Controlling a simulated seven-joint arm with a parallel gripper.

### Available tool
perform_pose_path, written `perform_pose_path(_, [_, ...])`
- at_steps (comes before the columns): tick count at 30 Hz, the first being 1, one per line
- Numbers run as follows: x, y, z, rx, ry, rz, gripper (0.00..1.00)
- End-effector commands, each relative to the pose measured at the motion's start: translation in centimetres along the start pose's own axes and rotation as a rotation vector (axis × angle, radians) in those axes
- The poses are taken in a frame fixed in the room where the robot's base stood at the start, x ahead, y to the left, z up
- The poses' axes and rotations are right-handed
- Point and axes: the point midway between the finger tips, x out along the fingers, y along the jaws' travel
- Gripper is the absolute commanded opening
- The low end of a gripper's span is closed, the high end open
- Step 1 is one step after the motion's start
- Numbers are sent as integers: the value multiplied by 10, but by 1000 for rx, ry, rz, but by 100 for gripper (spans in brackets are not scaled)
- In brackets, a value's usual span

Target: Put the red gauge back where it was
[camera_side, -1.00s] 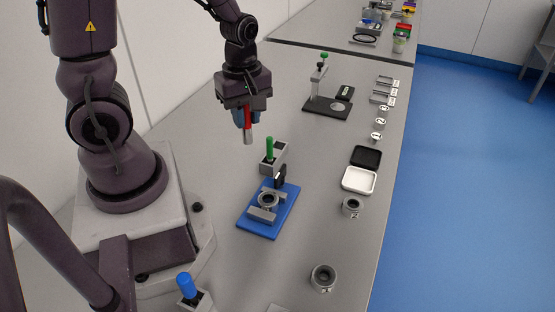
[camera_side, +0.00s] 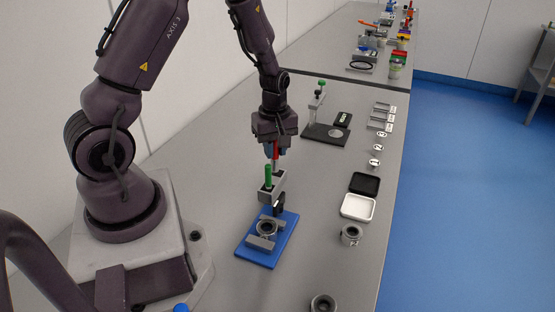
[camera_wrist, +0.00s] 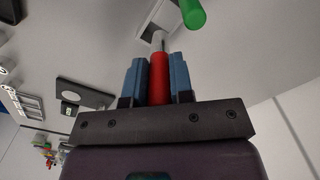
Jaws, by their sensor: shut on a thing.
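My gripper (camera_side: 275,153) is shut on the red gauge (camera_side: 275,149), which hangs upright with its grey tip down. In the wrist view the red gauge (camera_wrist: 159,78) sits between the two blue fingers. A grey holder block (camera_side: 278,184) stands below, with the green gauge (camera_side: 268,176) upright in it, just left of the red one. The wrist view shows the green gauge (camera_wrist: 193,14) and part of the holder (camera_wrist: 158,20) beyond the red gauge's tip. The tip is at or just above the holder; I cannot tell whether it has entered.
A blue fixture (camera_side: 247,252) with a grey ring stands just in front of the holder. A black stand (camera_side: 326,136) with a green knob is behind. A white tray (camera_side: 357,207), a black tray (camera_side: 364,184) and several grey rings lie to the right.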

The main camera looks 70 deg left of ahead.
Motion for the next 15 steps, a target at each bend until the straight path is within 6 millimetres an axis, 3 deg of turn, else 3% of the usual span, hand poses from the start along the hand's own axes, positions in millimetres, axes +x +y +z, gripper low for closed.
perform_pose_path(5, [11,8,-4,-2,0,0,0])
perform_pose_path(10, [36,9,-4,-2,-1,-2,0])
perform_pose_path(15, [42,9,-5,-2,1,3,0])
